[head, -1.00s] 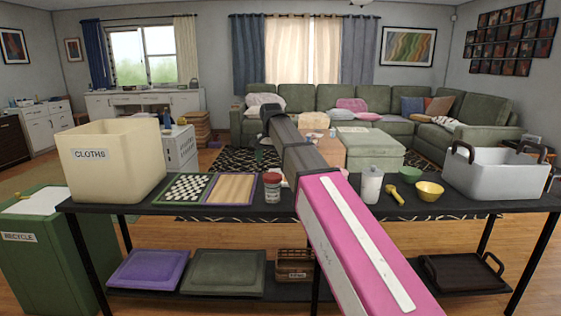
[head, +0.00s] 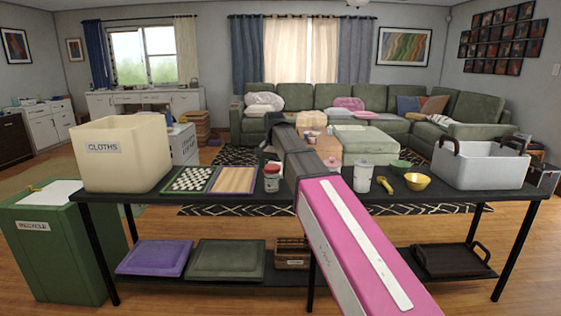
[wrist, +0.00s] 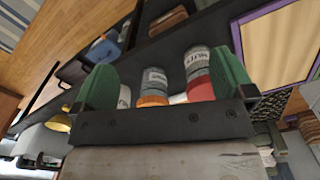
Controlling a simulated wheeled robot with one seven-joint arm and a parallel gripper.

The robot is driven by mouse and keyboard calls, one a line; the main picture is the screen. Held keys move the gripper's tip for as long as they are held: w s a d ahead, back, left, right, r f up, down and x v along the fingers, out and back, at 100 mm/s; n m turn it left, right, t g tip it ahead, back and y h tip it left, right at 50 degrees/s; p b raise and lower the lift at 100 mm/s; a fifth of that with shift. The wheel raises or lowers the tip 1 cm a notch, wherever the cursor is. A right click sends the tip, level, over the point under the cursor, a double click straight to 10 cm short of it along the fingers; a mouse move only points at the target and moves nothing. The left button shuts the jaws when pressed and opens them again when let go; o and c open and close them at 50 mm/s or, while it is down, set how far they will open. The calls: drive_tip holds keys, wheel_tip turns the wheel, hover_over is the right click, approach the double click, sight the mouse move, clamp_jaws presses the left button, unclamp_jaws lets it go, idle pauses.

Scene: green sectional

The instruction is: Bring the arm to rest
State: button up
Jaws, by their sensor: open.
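My arm reaches forward over the dark shelf table (head: 225,200) in the head view, its pink link in front and grey links beyond. My gripper is mostly hidden behind these links there. In the wrist view my gripper (wrist: 164,59) shows two green fingers spread wide apart, with nothing held between them. Beyond the fingers, a jar with a red band (wrist: 198,75) and a jar with an orange band (wrist: 154,85) appear; their distance from the fingers is hard to tell.
On the table stand a cream cloths bin (head: 120,160), a checkered board (head: 188,180), a red-lidded jar (head: 271,177), a white canister (head: 363,175), a yellow bowl (head: 417,182) and a grey basket (head: 480,165). A green recycle bin (head: 60,250) stands at left.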

drive_tip(key=s+d+f+n, duration=0.1)
drive_tip(key=s+d+f, duration=0.6)
drive_tip(key=f, duration=0.4)
drive_tip(key=s+d+f+n, duration=0.1)
drive_tip(key=s+d+f, duration=0.6)
drive_tip(key=f, duration=0.5)
drive_tip(key=s+d+f+n, duration=0.2)
drive_tip(key=s+d+f, duration=0.5)
drive_tip(key=f, duration=0.5)
drive_tip(key=shift+d, duration=0.2)
